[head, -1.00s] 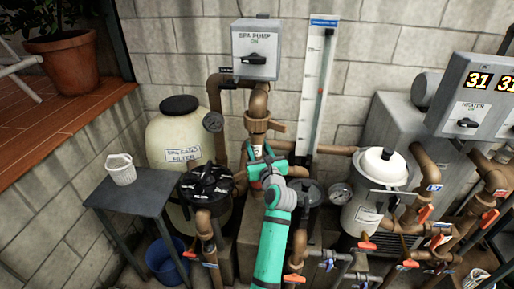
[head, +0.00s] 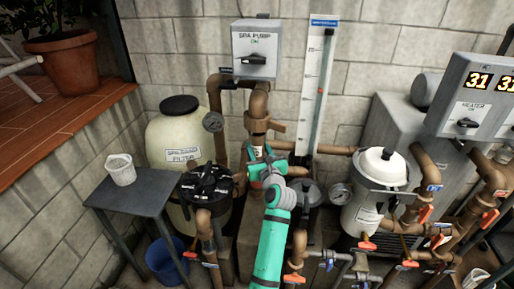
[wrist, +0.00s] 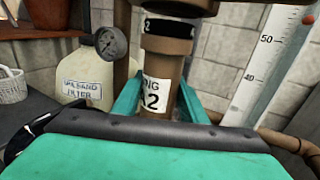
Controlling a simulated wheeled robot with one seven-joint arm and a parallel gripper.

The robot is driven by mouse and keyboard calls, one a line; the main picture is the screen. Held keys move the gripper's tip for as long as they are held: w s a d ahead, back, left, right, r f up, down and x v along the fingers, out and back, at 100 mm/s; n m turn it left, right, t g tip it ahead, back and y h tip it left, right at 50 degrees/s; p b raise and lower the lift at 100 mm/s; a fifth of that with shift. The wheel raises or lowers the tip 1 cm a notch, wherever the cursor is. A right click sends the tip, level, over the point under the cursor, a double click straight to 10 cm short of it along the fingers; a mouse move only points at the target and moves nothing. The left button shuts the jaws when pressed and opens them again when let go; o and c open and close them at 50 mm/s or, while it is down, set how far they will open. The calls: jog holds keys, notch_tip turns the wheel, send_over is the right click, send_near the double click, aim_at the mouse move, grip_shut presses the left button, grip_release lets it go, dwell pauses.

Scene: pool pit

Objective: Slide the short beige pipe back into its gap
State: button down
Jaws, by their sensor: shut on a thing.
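The short pipe (wrist: 151,75) is brown-beige in this light, upright, with a white label partly reading "NG" and "2". My gripper (wrist: 158,106) has a teal finger on either side of it and is shut on it. A wider brown collar (wrist: 167,46) is at its top. Directly above are a dark band with a white mark (wrist: 182,28) and more brown pipe. The pipe's lower end is hidden behind my gripper, so I cannot tell how it meets the pipework below. In the head view my gripper (head: 266,160) is below the elbow under the spa pump box.
The spa pump box (head: 255,50) and a tall white gauge board (head: 316,80) are behind. A sand filter tank (head: 172,135) and black-lidded housing (head: 207,184) stand left. A white-lidded canister (head: 380,170) stands right. Pipes crowd both sides.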

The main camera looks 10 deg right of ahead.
jog(key=shift+d+f+h, duration=0.3)
jog(key=shift+d+h, duration=0.1)
jog(key=shift+d, duration=0.3)
jog(key=c, duration=1)
grip_release()
jog(key=shift+f, duration=0.1)
jog(key=shift+a, duration=0.25)
jog(key=shift+w+a+r, duration=0.1)
jog(key=shift+r, duration=0.1)
jog(key=shift+s+a, duration=0.35)
jog(key=shift+s, duration=0.3)
jog(key=shift+s+a, duration=0.3)
jog(key=shift+s, duration=0.4)
jog(key=shift+s+a, duration=0.35)
jog(key=shift+s, duration=0.3)
send_near(256, 153)
jog(key=w+a, duration=0.2)
jog(key=shift+s+a, duration=0.1)
jog(key=shift+a, duration=0.2)
